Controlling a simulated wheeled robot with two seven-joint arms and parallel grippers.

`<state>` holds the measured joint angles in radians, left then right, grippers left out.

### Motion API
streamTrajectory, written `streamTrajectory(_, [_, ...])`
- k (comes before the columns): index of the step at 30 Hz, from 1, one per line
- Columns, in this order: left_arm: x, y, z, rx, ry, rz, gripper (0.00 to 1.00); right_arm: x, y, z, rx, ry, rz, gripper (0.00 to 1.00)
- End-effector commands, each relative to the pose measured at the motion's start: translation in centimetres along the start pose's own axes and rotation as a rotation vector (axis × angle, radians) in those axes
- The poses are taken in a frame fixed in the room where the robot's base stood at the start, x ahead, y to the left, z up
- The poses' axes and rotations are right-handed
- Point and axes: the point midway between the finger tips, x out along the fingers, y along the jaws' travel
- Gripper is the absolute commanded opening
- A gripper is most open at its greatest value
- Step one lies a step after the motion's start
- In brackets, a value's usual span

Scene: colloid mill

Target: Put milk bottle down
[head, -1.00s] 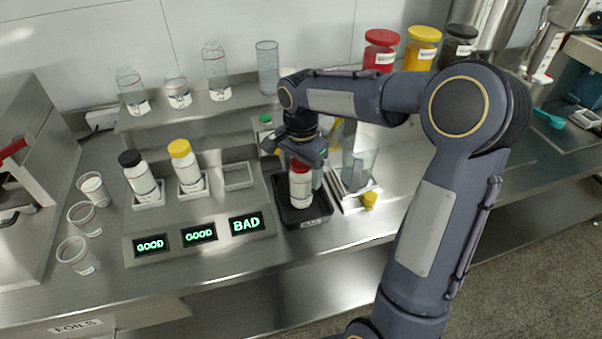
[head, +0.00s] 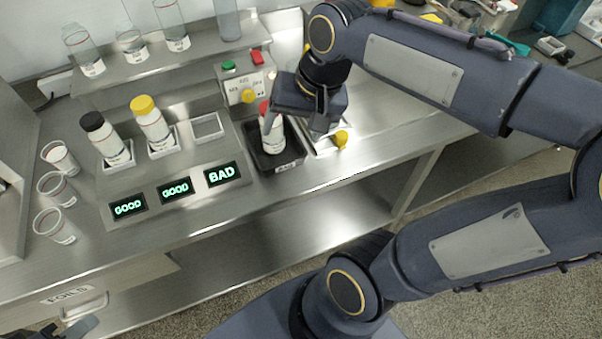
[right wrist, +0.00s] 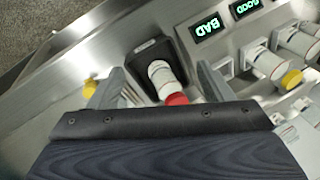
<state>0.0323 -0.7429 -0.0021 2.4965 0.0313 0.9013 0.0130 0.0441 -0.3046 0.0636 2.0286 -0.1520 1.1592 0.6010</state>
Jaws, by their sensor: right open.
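The milk bottle (head: 272,134) with a red cap stands in a black tray (head: 293,164) on the steel bench. It also shows in the right wrist view (right wrist: 161,76), with its red cap (right wrist: 177,99) towards my palm. My right gripper (head: 296,118) is at the bottle's upper part and partly hides it. In the right wrist view its two fingers (right wrist: 160,72) are wide apart, one on each side of the bottle, with gaps between. A dark grey part at the bottom left edge (head: 76,328) may be my left gripper; its fingers cannot be made out.
Left of the tray, a stand (head: 205,128) holds black-capped (head: 103,138) and yellow-capped bottles; its third slot is empty. Screens read GOOD, GOOD and BAD (head: 223,174). A control box (head: 246,88) stands behind. Open cups line the left, and glass bottles stand on the shelf.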

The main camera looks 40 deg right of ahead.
Motion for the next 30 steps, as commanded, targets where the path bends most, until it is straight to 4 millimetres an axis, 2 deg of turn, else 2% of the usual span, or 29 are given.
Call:
streamTrajectory(1, [0.0,0.0,0.0,0.0,0.0,0.0,0.36,0.4,0.9,2.5,-0.086,0.029,-0.052,0.73])
streamTrajectory(3, [0.0,0.0,0.0,0.0,0.0,0.0,0.36,1.2,1.6,5.1,-0.201,0.065,-0.114,0.73])
streamTrajectory(6, [0.0,0.0,0.0,0.0,0.0,0.0,0.36,2.5,2.2,7.9,-0.324,0.118,-0.176,0.73])
streamTrajectory(9, [0.0,0.0,0.0,0.0,0.0,0.0,0.36,3.5,2.5,9.5,-0.4,0.153,-0.21,0.73])
streamTrajectory(13, [0.0,0.0,0.0,0.0,0.0,0.0,0.36,4.0,2.5,10.2,-0.437,0.17,-0.223,0.73])
streamTrajectory(30, [0.0,0.0,0.0,0.0,0.0,0.0,0.36,3.9,2.6,10.2,-0.437,0.168,-0.221,0.73])
